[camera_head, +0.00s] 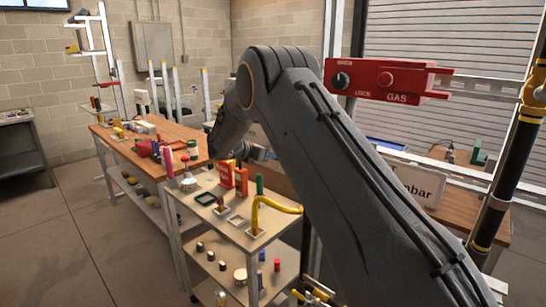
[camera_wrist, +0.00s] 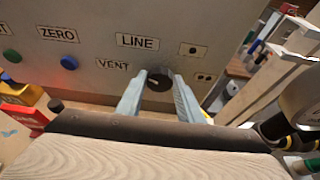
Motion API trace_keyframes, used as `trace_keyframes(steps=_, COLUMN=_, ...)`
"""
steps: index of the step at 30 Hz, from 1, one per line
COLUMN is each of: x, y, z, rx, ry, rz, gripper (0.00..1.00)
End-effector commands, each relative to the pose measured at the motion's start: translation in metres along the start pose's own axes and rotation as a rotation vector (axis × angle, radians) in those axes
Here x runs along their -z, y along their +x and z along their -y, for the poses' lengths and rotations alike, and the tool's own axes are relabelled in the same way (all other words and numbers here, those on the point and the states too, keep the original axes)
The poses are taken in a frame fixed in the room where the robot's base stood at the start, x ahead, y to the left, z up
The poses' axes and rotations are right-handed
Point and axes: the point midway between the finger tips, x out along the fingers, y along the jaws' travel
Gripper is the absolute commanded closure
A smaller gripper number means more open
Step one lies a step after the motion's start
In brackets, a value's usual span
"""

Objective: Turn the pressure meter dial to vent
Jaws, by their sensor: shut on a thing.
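In the wrist view a light grey panel (camera_wrist: 95,75) fills the upper part and carries printed labels. The small dark round dial (camera_wrist: 158,82) sits low on it, with the LINE label (camera_wrist: 137,41) above and the VENT label (camera_wrist: 113,65) to its left. A pale mark shows on the dial's face, but its exact direction is hard to read. My gripper (camera_wrist: 157,77) has one finger on each side of the dial and is shut on it. In the head view my arm hides the gripper and dial.
A blue button (camera_wrist: 69,62) and a green button (camera_wrist: 12,56) sit left on the panel. A red gas control box (camera_head: 385,80) hangs on a rail. A small cart (camera_head: 225,218) with tools stands before a long workbench (camera_head: 125,150). Floor at left is clear.

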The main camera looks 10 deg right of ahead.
Motion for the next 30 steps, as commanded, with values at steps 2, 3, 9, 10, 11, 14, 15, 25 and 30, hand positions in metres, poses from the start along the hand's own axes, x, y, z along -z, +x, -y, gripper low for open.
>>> trace_keyframes(steps=2, x=0.001, y=0.0001, z=-0.0009, rx=0.009, ry=-0.023, rz=-0.001, gripper=0.89)
trace_keyframes(steps=3, x=0.0009, y=0.0001, z=-0.0008, rx=0.014, ry=-0.033, rz=-0.001, gripper=0.89)
trace_keyframes(steps=9, x=-0.0001, y=-0.0001, z=-0.0011, rx=0.025, ry=-0.061, rz=0.001, gripper=0.89)
trace_keyframes(steps=10, x=-0.0002, y=-0.0001, z=-0.0011, rx=0.026, ry=-0.063, rz=0.001, gripper=0.89)
trace_keyframes(steps=11, x=-0.0003, y=-0.0001, z=-0.0011, rx=0.026, ry=-0.064, rz=0.001, gripper=0.89)
trace_keyframes(steps=14, x=-0.0004, y=-0.0002, z=-0.0011, rx=0.026, ry=-0.066, rz=0.001, gripper=0.89)
trace_keyframes(steps=15, x=-0.0004, y=-0.0002, z=-0.0011, rx=0.026, ry=-0.066, rz=0.001, gripper=0.89)
trace_keyframes(steps=25, x=-0.0004, y=-0.0001, z=-0.0011, rx=0.026, ry=-0.065, rz=0.001, gripper=0.48)
trace_keyframes(steps=30, x=-0.0003, y=0.0, z=-0.001, rx=0.026, ry=-0.064, rz=0.001, gripper=0.48)
